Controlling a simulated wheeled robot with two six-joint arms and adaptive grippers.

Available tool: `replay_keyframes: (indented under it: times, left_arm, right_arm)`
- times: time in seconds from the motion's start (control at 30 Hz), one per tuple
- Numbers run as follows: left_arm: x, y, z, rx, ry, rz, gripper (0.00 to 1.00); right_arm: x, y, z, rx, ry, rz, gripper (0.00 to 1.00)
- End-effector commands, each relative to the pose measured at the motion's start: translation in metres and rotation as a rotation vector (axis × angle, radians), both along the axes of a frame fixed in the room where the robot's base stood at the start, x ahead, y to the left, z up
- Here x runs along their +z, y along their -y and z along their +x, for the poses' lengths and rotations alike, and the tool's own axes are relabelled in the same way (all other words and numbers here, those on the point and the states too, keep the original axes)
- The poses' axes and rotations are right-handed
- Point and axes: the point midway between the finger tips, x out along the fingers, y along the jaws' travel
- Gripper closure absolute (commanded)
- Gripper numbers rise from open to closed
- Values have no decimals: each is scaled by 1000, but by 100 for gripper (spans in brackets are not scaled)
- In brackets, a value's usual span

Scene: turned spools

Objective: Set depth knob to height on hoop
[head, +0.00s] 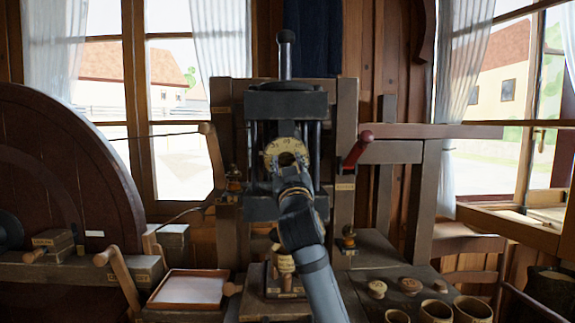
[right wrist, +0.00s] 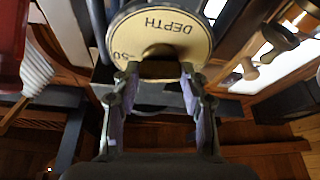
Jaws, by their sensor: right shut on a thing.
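The depth dial (head: 271,152) is a round cream plate with dark numbers on the front of the black machine head. In the right wrist view the plate (right wrist: 170,25) reads "DEPTH" and "50", upside down. The depth knob (right wrist: 160,67) stands out from the middle of the plate. My right gripper (head: 289,174) is in front of the dial and shut on the knob, one finger on each side. It hides the lower part of the dial in the head view. I cannot make out a height mark on a hoop. My left gripper is not in view.
A red-handled lever (head: 358,150) is right of the machine head. A large dark wheel (head: 70,175) stands at left. A shallow tray (head: 188,289) lies on the bench, left of my right arm. Several wooden cups (head: 437,311) and round knobs (head: 410,285) are at lower right.

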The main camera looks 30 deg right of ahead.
Motion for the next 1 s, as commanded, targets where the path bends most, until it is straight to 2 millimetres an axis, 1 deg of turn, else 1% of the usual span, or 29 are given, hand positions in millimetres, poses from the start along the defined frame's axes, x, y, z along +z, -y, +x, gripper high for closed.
replay_keyframes:
  times: [0.03,0.07,0.2,0.47,0.57,0.67,0.9,1.0]
  left_arm:
    - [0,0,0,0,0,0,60]
    - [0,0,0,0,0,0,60]
    - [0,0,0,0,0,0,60]
    - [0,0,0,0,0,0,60]
    - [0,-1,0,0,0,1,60]
    - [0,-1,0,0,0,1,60]
    - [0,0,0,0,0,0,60]
    - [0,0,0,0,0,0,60]
  right_arm:
    - [-1,0,0,0,-3,1,88]
    - [-1,0,0,1,-2,1,53]
    - [-1,0,0,0,-2,0,34]
    - [0,0,0,0,0,-1,34]
    - [-2,-2,-3,1,-1,-1,34]
    - [-8,-9,-16,2,0,-2,34]
    - [-31,-35,-64,4,-2,3,34]
    - [-39,-43,-80,5,-1,6,34]
